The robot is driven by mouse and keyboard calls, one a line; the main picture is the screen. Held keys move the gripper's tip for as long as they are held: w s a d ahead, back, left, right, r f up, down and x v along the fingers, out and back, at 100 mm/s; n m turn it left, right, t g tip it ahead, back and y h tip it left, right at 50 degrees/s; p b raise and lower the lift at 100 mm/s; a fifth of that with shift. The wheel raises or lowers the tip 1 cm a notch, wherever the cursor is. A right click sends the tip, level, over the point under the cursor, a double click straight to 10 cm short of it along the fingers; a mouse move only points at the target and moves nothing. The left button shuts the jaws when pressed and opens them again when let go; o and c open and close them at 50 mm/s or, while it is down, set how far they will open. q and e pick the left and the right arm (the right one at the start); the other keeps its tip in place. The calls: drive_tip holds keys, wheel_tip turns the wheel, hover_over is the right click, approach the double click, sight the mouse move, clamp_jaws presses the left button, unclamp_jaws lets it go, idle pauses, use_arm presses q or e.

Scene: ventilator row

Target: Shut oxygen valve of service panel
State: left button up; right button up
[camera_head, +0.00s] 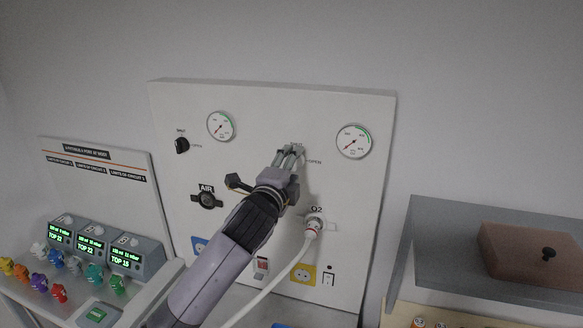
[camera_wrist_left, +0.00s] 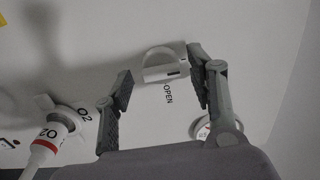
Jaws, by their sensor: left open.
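The service panel (camera_head: 270,95) is a pale board on the wall. Its oxygen valve, a pale round knob (camera_wrist_left: 160,62) with a flat grip and a dark slot, shows in the left wrist view beside the word OPEN. My left gripper (camera_head: 291,152) is at the panel; in the left wrist view its open fingers (camera_wrist_left: 162,78) stand on either side of the knob. I cannot tell whether they touch it. In the head view the gripper hides the knob. My right gripper is not in view.
The O2 outlet (camera_head: 314,224) with a white hose (camera_head: 280,275) is below the gripper. A grey shelf (camera_head: 440,225) stands at right, monitors (camera_head: 95,245) at left.

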use_arm(q)
drive_tip(key=shift+s, duration=0.15)
drive_tip(key=v, duration=1.1)
drive_tip(key=shift+s, duration=0.35)
drive_tip(key=shift+a, duration=0.15)
